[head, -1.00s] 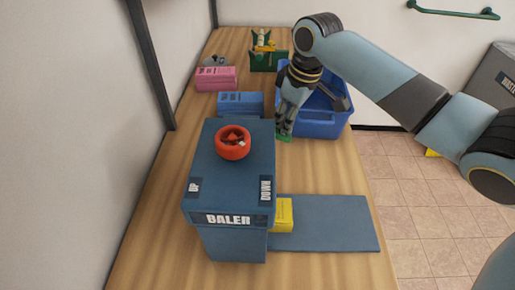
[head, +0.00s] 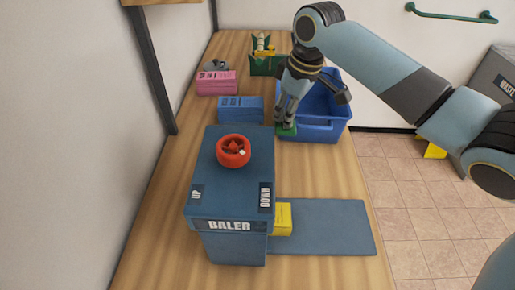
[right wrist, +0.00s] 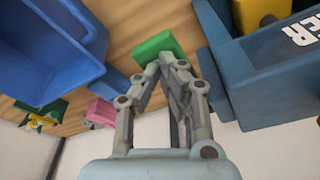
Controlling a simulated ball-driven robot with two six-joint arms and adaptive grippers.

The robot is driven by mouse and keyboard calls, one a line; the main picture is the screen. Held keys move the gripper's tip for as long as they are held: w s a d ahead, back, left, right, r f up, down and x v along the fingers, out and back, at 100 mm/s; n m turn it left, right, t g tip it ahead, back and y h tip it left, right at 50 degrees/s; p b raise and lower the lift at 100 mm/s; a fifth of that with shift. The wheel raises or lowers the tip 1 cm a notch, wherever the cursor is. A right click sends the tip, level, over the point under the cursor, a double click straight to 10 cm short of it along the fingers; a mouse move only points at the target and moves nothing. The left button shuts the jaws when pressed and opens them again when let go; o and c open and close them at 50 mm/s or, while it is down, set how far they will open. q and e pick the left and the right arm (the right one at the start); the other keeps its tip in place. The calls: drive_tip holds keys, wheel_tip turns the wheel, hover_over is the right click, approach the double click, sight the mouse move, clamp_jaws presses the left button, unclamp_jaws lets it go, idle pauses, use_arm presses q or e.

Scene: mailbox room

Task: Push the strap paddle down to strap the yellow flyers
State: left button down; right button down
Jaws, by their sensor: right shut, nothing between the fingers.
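The blue baler (head: 232,185) stands on the wooden counter with a red knob (head: 234,151) on top and "UP" and "DOWN" labels. A green paddle (head: 287,130) is just behind the baler; it also shows in the right wrist view (right wrist: 158,46). The yellow flyers (head: 283,218) are partly hidden under the baler's right side. My right gripper (head: 287,122) is shut and empty, its fingertips at the green paddle; I cannot tell whether they touch. In the right wrist view, the gripper's fingertips (right wrist: 166,57) meet close to the paddle's edge. My left gripper is not in view.
A blue tub (head: 315,128) stands right behind the paddle. Blue flyers (head: 240,108), pink flyers (head: 215,83) and a green box (head: 268,66) are farther back. A flat blue plate (head: 335,228) extends right from the baler. A wall bounds the left side.

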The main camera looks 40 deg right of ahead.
drive_tip(key=shift+w+a+v, duration=0.1)
drive_tip(key=shift+w+v, duration=0.1)
drive_tip(key=shift+v, duration=0.95)
drive_tip(key=shift+w+a+v, duration=0.1)
drive_tip(key=shift+w+v, duration=0.15)
drive_tip(key=shift+v, duration=0.9)
drive_tip(key=shift+w+a+v, duration=0.1)
drive_tip(key=shift+w+v, duration=0.1)
drive_tip(key=shift+v, duration=1)
drive_tip(key=shift+s, duration=0.1)
